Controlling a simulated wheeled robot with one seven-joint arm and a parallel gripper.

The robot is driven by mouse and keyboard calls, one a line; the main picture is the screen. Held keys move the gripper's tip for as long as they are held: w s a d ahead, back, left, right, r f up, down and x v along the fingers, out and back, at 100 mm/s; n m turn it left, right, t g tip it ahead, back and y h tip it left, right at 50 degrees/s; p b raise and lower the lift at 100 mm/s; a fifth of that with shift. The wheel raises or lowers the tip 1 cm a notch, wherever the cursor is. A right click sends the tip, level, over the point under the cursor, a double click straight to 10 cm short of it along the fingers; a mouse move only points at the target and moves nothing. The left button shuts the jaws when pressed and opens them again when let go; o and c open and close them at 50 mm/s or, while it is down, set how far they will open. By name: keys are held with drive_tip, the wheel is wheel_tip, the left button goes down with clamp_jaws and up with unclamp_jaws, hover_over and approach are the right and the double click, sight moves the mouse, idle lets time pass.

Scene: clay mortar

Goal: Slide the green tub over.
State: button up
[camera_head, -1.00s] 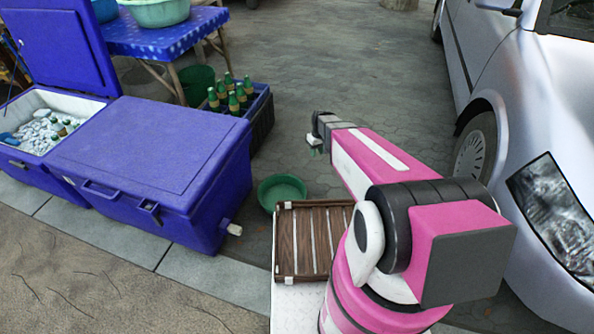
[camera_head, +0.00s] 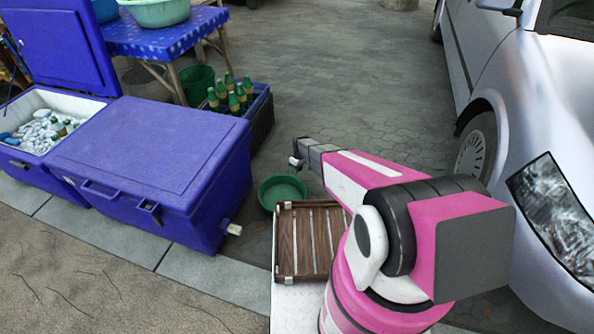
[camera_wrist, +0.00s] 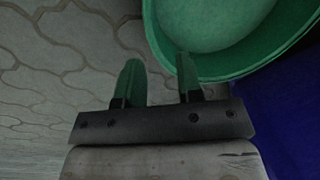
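The green tub (camera_head: 282,191) is a shallow round basin. It rests upright on the paving between the blue cooler and my wooden-slatted deck. Its rim and inside fill the top right of the wrist view (camera_wrist: 215,35). My gripper (camera_wrist: 159,75) is open, with two green fingers apart and nothing between them. In the wrist view the right finger overlaps the tub's rim; I cannot tell if it touches. The left finger is over bare paving. In the head view my gripper (camera_head: 297,162) hangs just beyond the tub and slightly to its right.
A large blue cooler (camera_head: 150,155) stands close to the tub's left, with a white spout low on its side. Behind are a crate of green bottles (camera_head: 262,122) and a blue table (camera_head: 165,40). A silver car (camera_head: 540,110) is at right. Paving beyond the tub is clear.

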sight(296, 180)
drive_tip(key=shift+f, duration=0.15)
drive_tip(key=f, duration=0.3)
drive_tip(key=s+f, duration=0.1)
drive_tip(key=f, duration=0.3)
drive_tip(key=a+f, duration=0.1)
drive_tip(key=f, duration=0.2)
drive_tip(key=shift+s+a+f, duration=0.1)
drive_tip(key=shift+s+f, duration=0.05)
drive_tip(key=shift+s, duration=0.05)
clamp_jaws()
